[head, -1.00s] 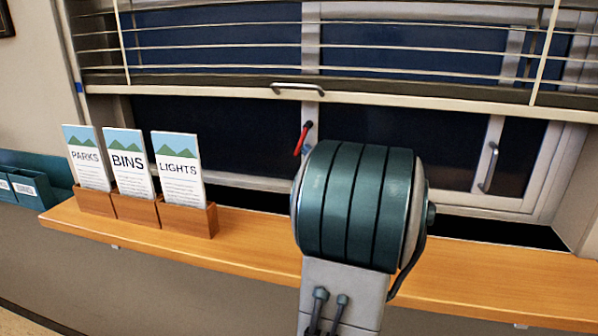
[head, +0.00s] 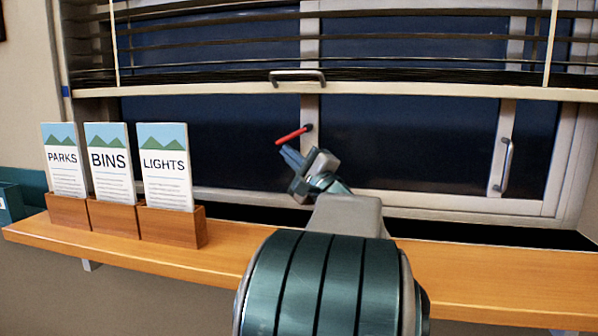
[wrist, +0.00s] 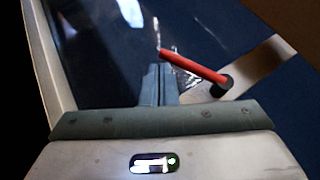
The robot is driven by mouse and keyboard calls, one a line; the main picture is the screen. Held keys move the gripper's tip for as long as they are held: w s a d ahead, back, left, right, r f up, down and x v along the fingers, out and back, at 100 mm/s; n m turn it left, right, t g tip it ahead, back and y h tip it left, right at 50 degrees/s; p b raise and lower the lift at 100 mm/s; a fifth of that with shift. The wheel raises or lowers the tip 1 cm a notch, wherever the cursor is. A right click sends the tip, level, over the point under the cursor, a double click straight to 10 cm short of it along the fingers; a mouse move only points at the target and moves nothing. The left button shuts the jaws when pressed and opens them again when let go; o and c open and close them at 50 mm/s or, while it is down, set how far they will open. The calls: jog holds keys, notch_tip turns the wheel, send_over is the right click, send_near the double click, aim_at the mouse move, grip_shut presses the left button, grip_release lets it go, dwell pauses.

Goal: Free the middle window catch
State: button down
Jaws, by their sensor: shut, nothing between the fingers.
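The window catch is a red lever (head: 291,136) on a dark pivot, mounted on the middle upright of the window frame (head: 310,110). In the head view the lever slants down to the left from its pivot. In the wrist view the red lever (wrist: 195,66) runs from the dark pivot at right to its free end, near the fingertips. My gripper (head: 288,153) is shut and empty, its tips just below the lever's free end. In the wrist view the closed fingers (wrist: 159,70) lie just beside that free end. I cannot tell whether they touch it.
A raised blind (head: 420,90) with a metal handle (head: 298,76) hangs above the catch. Leaflet holders (head: 120,222) marked PARKS, BINS and LIGHTS stand at left on the wooden sill (head: 215,262). A grey pull handle (head: 504,165) is on the right sash.

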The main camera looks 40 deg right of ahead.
jog(key=shift+w+a+r+b, duration=0.15)
jog(key=shift+w+b, duration=0.1)
jog(key=shift+b, duration=0.2)
jog(key=shift+r, duration=0.1)
dwell(0.4)
jog(key=s+a+f, duration=0.1)
jog(key=s, duration=1.3)
jog(key=shift+s+a, duration=0.25)
jog(key=shift+s, duration=0.05)
jog(key=shift+f, duration=0.1)
